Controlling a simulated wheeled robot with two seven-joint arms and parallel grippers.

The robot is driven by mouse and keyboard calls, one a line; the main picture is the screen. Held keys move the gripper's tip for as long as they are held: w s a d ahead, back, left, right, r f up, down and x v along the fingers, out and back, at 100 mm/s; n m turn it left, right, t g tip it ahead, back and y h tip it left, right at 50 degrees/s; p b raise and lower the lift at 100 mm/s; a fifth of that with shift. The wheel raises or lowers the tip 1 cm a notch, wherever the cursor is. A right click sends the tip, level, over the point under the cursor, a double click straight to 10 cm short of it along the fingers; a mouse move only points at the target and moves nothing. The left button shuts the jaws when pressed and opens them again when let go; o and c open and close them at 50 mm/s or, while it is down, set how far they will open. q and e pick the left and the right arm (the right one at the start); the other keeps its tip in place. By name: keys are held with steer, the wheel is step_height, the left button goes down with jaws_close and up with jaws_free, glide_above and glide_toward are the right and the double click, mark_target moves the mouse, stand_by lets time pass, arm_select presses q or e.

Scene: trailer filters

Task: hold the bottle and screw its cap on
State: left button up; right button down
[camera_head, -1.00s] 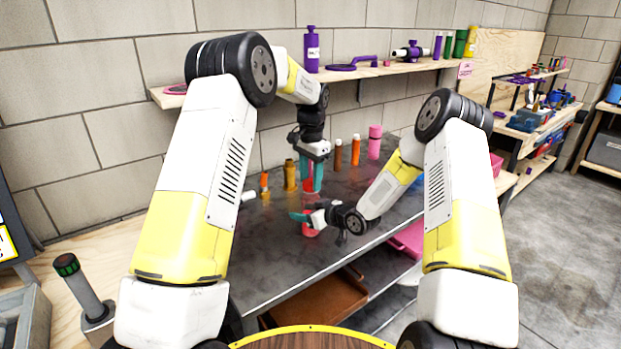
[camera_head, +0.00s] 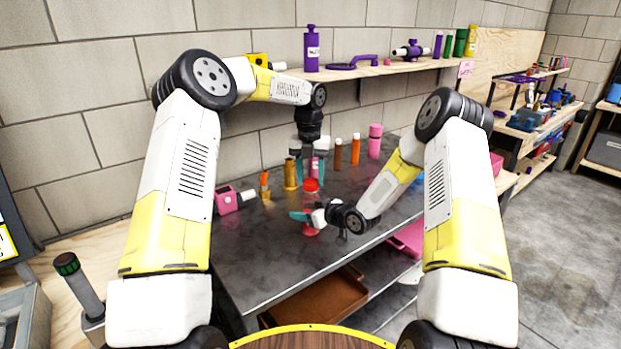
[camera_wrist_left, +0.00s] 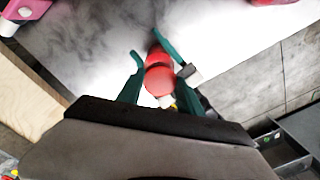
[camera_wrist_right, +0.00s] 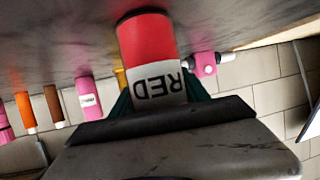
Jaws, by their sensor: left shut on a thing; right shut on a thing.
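A bottle (camera_head: 311,230) with a red lower part stands upright over the grey table. In the right wrist view its white band reads "RED" (camera_wrist_right: 158,88). My right gripper (camera_head: 304,217) is shut around its middle from the right; one finger is partly hidden. A red cap (camera_head: 311,185) is at the bottle's top. It also shows in the left wrist view (camera_wrist_left: 159,79). My left gripper (camera_head: 311,177) points down from above, its teal fingers on either side of the cap and shut on it. I cannot tell how tightly the cap sits on the bottle.
A pink box (camera_head: 228,201), an orange bottle (camera_head: 265,183), a brown-yellow bottle (camera_head: 290,174) and a pink bottle (camera_head: 375,142) stand on the table (camera_head: 260,260). A wooden shelf (camera_head: 400,71) with purple things runs along the wall above. The table's front left is clear.

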arm_select(q)
steer(key=m, duration=0.3)
steer(key=shift+m, duration=0.4)
steer(key=o, duration=1.3)
steer(key=shift+r, duration=0.1)
steer(key=shift+r, duration=2.2)
steer(key=shift+c, duration=0.5)
